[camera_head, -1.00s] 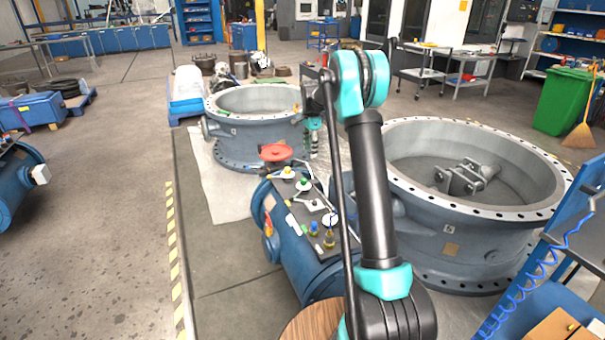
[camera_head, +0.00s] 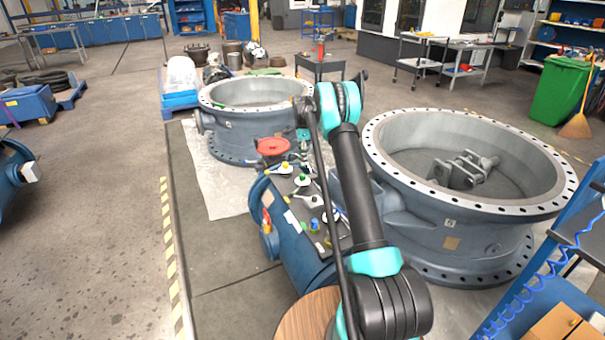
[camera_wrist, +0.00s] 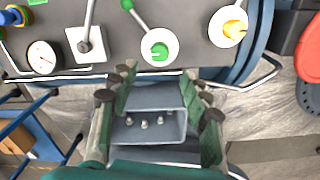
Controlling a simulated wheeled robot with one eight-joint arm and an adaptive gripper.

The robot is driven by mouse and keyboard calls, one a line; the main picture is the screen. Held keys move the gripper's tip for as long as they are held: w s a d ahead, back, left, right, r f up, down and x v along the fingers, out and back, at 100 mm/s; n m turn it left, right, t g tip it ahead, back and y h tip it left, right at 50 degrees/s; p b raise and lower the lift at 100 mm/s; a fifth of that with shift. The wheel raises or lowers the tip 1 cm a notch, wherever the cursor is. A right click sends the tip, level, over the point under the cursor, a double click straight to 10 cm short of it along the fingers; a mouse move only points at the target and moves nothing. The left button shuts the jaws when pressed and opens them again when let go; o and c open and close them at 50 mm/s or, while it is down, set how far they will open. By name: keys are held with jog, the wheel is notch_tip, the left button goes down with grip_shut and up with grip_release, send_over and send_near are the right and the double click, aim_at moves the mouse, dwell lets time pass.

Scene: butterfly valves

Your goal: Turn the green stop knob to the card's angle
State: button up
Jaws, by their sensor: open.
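The green stop knob (camera_wrist: 159,50) sits on a round white disc on a dark panel, at upper middle in the wrist view. It also shows small in the head view (camera_head: 302,180). A lever with a green ball end (camera_wrist: 127,4) runs up-left from the disc. My gripper (camera_wrist: 157,84) is open and empty. Its fingers are below the knob in the wrist picture, apart from it and beyond the panel's edge. In the head view my gripper is small and partly hidden by my arm. I cannot make out an angle on any card.
A yellow knob (camera_wrist: 235,30) is right of the green one; a grey lever on a white plate (camera_wrist: 85,45) and a round gauge (camera_wrist: 42,57) are left. A thin rail runs along the panel edge. A red handwheel (camera_head: 273,146) and large valve bodies (camera_head: 460,235) stand close by.

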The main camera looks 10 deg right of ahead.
aim_at(303, 175)
notch_tip(303, 175, down, 9)
jog(key=shift+f, duration=0.1)
dwell(0.4)
grip_shut()
jog(key=shift+n, duration=0.3)
jog(key=n, duration=0.5)
jog(key=shift+n, duration=0.3)
jog(key=n, duration=0.5)
jog(key=shift+n, duration=0.4)
